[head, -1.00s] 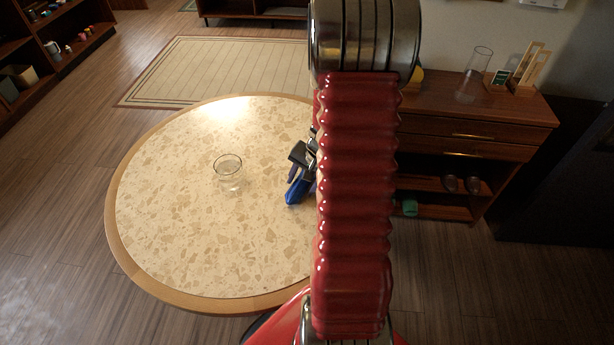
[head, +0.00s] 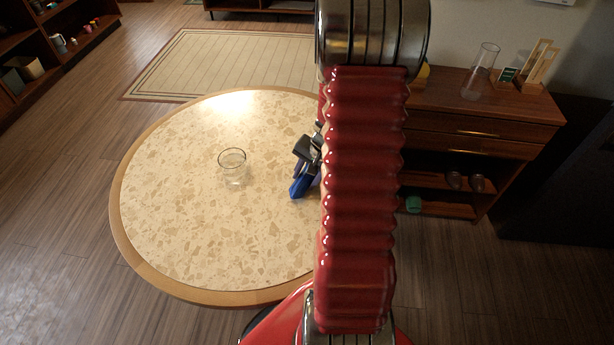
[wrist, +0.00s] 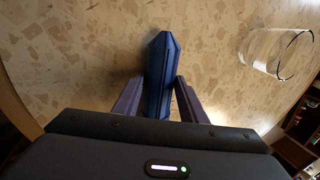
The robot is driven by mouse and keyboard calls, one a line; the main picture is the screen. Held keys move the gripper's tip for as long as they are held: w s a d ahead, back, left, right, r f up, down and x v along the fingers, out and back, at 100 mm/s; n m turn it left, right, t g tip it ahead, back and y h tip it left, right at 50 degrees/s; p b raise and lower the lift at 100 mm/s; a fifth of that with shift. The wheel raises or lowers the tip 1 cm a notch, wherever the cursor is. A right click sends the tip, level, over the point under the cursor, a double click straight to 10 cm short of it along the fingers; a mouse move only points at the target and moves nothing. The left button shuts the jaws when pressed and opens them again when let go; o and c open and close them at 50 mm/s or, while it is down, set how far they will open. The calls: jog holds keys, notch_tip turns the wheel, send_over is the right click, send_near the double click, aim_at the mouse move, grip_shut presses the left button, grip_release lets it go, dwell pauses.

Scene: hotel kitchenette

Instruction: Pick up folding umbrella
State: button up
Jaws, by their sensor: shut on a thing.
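The folding umbrella (wrist: 157,75) is a blue, narrow, closed bundle between my gripper's two fingers in the wrist view. Its blue end also shows in the head view (head: 300,187), just left of my red arm, over the round table (head: 170,240). My gripper (wrist: 158,95) is shut on it, with one finger on each side. In the head view my gripper (head: 308,152) is partly hidden behind my arm. I cannot tell whether the umbrella touches the tabletop.
A clear glass (head: 232,167) stands on the table left of the umbrella; it also shows in the wrist view (wrist: 272,52). A wooden cabinet (head: 480,125) at the right carries a tall glass vase (head: 481,72) and a wooden stand (head: 535,70). Much of the left tabletop is bare.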

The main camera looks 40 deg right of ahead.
notch_tip(320, 180, up, 9)
jog(key=shift+r, duration=0.4)
jog(key=shift+s, duration=0.1)
dwell(0.7)
